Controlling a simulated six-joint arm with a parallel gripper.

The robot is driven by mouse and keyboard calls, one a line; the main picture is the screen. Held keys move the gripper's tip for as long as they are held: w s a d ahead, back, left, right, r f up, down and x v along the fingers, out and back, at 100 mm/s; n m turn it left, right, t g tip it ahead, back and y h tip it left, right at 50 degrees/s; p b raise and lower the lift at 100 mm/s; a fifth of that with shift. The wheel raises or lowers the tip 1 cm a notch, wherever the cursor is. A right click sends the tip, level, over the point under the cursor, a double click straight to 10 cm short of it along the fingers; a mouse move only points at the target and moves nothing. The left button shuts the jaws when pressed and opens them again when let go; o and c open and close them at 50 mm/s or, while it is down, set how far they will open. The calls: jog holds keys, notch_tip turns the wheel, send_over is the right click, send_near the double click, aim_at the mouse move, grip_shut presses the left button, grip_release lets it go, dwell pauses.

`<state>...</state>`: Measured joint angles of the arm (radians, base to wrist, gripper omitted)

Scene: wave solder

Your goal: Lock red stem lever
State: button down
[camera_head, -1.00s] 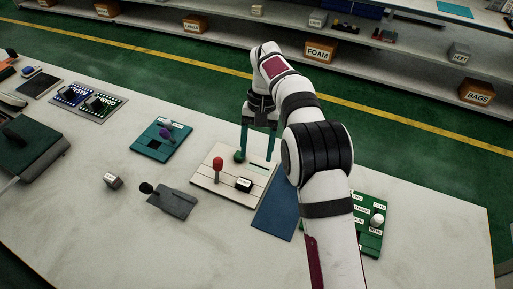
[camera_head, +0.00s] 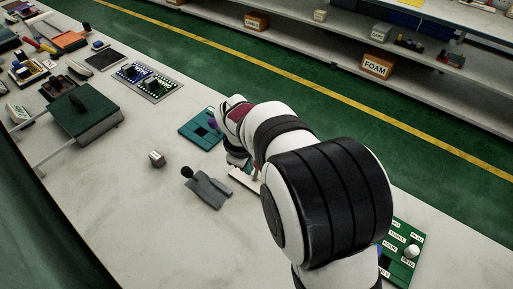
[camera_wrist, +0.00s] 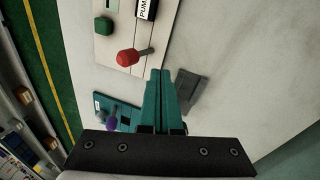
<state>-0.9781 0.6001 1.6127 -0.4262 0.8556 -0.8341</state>
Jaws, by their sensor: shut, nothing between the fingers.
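The red stem lever, with its red knob (camera_wrist: 126,57) on a short dark stem, stands on a pale board (camera_wrist: 117,42) in the wrist view. My gripper (camera_wrist: 160,73) has its teal fingers pressed together and empty. In that view its tips lie just below and right of the red knob; I cannot tell whether they touch the lever. A green knob (camera_wrist: 102,26) and a black labelled block (camera_wrist: 147,9) are on the same board. In the head view my arm hides most of the pale board (camera_head: 243,180) and the lever.
A teal plate (camera_head: 187,130) with a purple knob (camera_wrist: 111,123) lies beside the board. A grey plate with a dark knob (camera_head: 207,188) and a small box (camera_head: 156,158) lie nearby. A green labelled board (camera_head: 404,256) is at right. The front table area is clear.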

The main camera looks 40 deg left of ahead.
jog(key=w+a+f, duration=0.1)
jog(key=w+f, duration=0.3)
jog(key=shift+w+f, duration=0.25)
jog(key=shift+a, duration=0.15)
